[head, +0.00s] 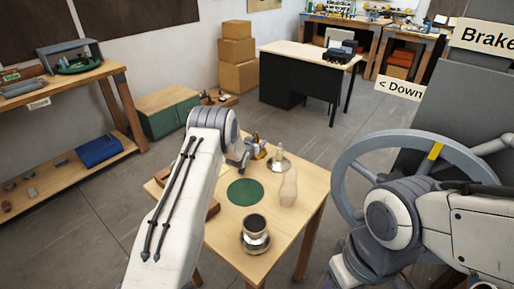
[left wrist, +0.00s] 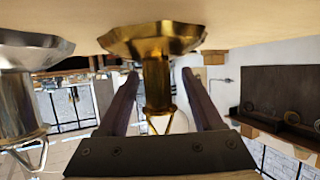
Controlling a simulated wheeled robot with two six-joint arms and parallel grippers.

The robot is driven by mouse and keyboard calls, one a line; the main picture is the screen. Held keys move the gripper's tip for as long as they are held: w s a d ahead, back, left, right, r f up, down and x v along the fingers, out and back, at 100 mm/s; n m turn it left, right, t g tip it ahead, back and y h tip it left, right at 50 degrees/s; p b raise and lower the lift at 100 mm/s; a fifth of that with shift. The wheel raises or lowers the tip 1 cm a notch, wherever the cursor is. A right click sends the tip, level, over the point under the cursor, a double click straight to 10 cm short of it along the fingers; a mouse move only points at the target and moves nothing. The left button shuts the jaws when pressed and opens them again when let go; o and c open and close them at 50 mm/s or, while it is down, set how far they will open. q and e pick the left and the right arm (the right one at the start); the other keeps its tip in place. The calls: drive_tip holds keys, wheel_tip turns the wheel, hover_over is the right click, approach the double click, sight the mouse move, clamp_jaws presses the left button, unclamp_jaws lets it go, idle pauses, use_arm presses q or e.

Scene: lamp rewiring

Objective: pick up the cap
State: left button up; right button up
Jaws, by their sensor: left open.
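A brass piece with a flared rim and narrow neck, which I take as the cap (head: 260,149), stands on the wooden table near its far edge. In the left wrist view the brass cap (left wrist: 155,75) is upside down against the tabletop, its neck between the two fingers. My left gripper (head: 247,154) is open around it; the fingers show a gap on each side in the left wrist view (left wrist: 160,88). A similar silver piece (head: 279,164) stands just to its right, and at left in the wrist view (left wrist: 22,85). My right gripper is out of view.
On the table (head: 225,232) are a round green mat (head: 245,192), a pale translucent shape (head: 289,188) and a silver container with a dark top (head: 255,237). A large grey handwheel (head: 345,160) stands right of the table. The table's front right is clear.

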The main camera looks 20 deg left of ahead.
use_arm(q)
drive_tip(key=shift+x, duration=0.85)
drive_tip(key=shift+d, duration=0.1)
clamp_jaws()
wheel_tip(320, 180, up, 10)
drive_tip(key=b, duration=0.2)
